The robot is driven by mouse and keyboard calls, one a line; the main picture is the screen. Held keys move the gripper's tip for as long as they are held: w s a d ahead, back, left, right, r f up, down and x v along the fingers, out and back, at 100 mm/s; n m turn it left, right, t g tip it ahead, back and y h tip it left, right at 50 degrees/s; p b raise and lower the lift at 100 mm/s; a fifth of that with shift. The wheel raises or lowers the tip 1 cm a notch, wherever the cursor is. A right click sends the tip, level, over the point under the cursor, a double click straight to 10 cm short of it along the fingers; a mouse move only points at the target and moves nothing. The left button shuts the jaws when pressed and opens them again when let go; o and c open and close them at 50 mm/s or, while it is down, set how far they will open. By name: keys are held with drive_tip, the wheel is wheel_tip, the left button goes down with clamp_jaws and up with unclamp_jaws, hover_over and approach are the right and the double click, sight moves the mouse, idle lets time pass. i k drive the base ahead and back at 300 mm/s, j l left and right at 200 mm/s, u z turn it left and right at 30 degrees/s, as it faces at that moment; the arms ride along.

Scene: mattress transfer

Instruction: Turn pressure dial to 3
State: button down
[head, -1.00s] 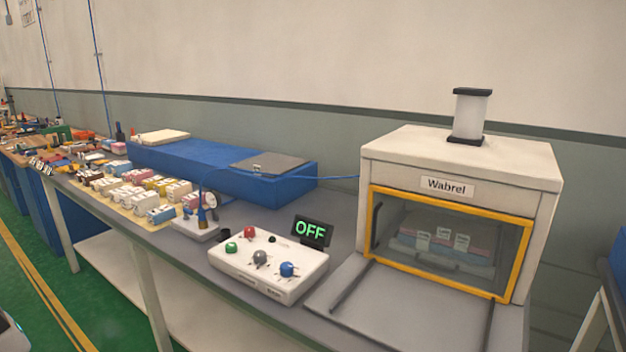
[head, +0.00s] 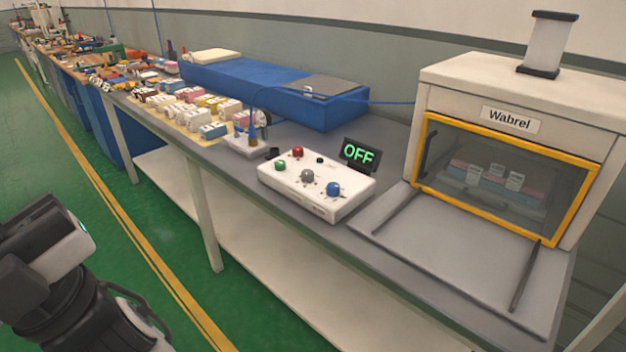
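A white control box (head: 350,205) sits near the front edge of the grey bench. On its top are a green button (head: 280,165), a red button (head: 298,152), a grey dial (head: 307,176) and a blue dial (head: 333,188). Small marks surround the two dials, too small to read, so I cannot tell which is the pressure dial or its setting. A black display (head: 359,154) behind the box reads "OFF" in green. Part of my arm shows at the lower left, well apart from the box. My gripper's fingers are not clearly in view.
A white Wabrel machine (head: 470,90) with a yellow-framed window stands to the right, a grey plate in front of it. A long blue block (head: 270,88) lies behind the box. Small boxes crowd the bench to the left. The green floor in front is clear.

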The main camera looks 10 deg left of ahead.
sight(333, 189)
drive_tip(key=i+u, duration=0.15)
drive_tip(key=u, duration=0.25)
drive_tip(key=i+u, duration=0.15)
drive_tip(key=u, duration=0.2)
drive_tip(key=i+u, duration=0.15)
drive_tip(key=u, duration=0.25)
